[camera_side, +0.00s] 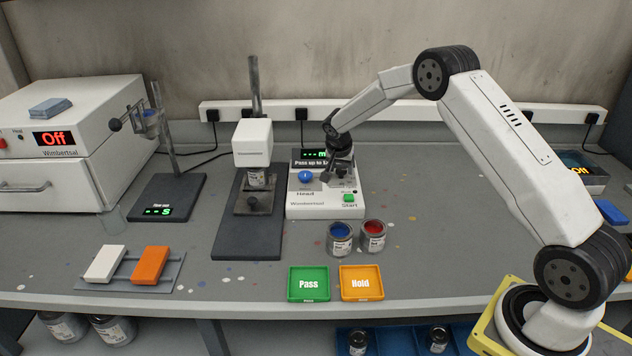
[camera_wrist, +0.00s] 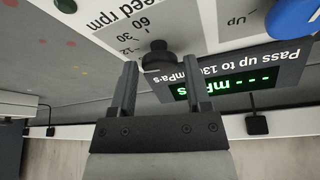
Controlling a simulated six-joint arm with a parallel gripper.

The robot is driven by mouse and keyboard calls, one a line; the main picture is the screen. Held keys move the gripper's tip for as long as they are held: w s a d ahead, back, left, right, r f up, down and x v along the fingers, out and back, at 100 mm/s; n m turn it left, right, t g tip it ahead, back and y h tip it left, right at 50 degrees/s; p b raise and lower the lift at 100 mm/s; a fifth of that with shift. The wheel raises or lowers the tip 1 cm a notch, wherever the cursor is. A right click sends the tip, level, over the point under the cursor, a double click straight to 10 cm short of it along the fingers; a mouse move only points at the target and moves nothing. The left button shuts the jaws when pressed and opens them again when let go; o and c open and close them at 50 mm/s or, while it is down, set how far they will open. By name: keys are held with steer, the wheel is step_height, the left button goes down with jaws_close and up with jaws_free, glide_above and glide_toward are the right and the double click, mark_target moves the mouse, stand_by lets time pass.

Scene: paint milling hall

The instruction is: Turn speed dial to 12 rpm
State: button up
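The speed dial (camera_wrist: 158,53) is a small black knob on the white viscometer panel (camera_wrist: 110,20). Beside it the wrist view shows upside-down print with "speed rpm" and the marks 12, 30 and 60. Where the dial points cannot be told. My gripper (camera_wrist: 161,64) is open, with its two dark fingers apart on either side of the dial's line. The dial shows between and just beyond the fingertips; contact is not visible. In the side view my gripper (camera_side: 338,176) is over the panel's upper right and hides the dial.
A blue knob (camera_side: 305,176) marked Head is left of my gripper, and a green Start button (camera_side: 349,198) is below it. The display (camera_side: 315,155) reads dashes. Blue (camera_side: 340,240) and red (camera_side: 374,236) paint cans stand in front. A stirrer stand (camera_side: 252,146) is at left.

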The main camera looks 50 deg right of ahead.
mark_target(338, 184)
steer(key=shift+o, duration=0.9)
steer(key=v, duration=0.8)
steer(key=shift+a, duration=0.1)
steer(key=s+a+n+y, duration=0.2)
steer(key=s+a+n, duration=0.4)
steer(key=s, duration=0.7)
steer(key=s+a+n+y, duration=0.2)
steer(key=s+a+n, duration=0.4)
steer(key=s+a, duration=0.5)
steer(key=s, duration=0.3)
steer(key=shift+s+a+n+t, duration=0.15)
steer(key=shift+a+n+t, duration=0.1)
steer(key=shift+n+t, duration=0.05)
